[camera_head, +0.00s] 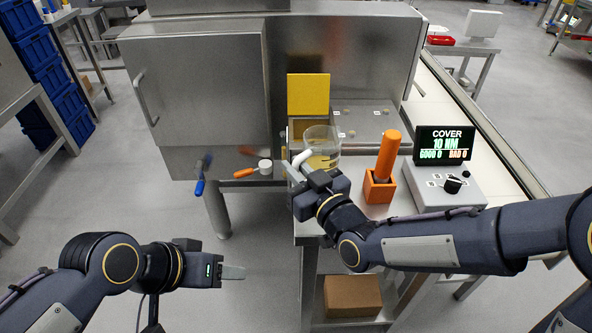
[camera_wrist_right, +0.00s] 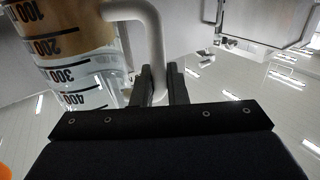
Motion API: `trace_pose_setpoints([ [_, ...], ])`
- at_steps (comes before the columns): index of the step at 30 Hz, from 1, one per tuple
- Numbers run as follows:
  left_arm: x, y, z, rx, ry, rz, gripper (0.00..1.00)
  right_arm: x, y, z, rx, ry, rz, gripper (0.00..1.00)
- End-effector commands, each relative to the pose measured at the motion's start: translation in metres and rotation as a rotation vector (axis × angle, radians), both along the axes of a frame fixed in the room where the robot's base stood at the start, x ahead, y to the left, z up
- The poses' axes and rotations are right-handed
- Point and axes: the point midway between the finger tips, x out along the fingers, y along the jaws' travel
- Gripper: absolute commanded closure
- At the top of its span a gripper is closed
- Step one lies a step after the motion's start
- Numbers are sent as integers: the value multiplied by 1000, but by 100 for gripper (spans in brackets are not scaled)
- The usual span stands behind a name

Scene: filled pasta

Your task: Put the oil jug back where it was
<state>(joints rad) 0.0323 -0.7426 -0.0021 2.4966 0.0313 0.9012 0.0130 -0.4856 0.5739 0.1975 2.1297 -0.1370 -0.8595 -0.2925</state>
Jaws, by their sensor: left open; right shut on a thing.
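The oil jug (camera_head: 322,142) is a clear measuring cup with a white handle and a little yellowish oil low inside. My right gripper (camera_head: 300,174) is shut on its handle, at the left front of the steel table. In the right wrist view the gripper fingers (camera_wrist_right: 160,85) pinch the white handle (camera_wrist_right: 152,30), with the marked jug wall (camera_wrist_right: 75,75) beside them. The jug looks roughly upright in the head view; I cannot tell whether its base touches the table. My left gripper (camera_head: 238,272) is open and empty, low over the floor left of the table.
Behind the jug are a yellow flap (camera_head: 308,95) and a steel machine (camera_head: 200,90) with orange and blue handles. An orange holder with an orange tool (camera_head: 386,158) and a control box with display (camera_head: 446,180) stand to the right. A cardboard box (camera_head: 352,296) sits below.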

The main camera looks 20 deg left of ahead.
Motion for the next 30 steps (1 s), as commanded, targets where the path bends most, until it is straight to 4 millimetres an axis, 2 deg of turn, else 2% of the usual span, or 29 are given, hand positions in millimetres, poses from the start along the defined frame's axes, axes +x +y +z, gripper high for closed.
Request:
trace_pose_setpoints([
  [13,0,0,-8,0,-1,0,48,0,0,-4,3,-6,0,100],
  [14,0,0,-7,0,0,0,48,0,0,-4,1,-2,0,84],
  [18,0,0,-6,0,0,0,48,0,0,-4,1,-2,0,66],
  [26,0,0,-5,0,0,0,48,0,0,-3,0,-1,0,65],
  [30,0,0,5,0,0,0,48,0,0,-1,-1,1,0,65],
])
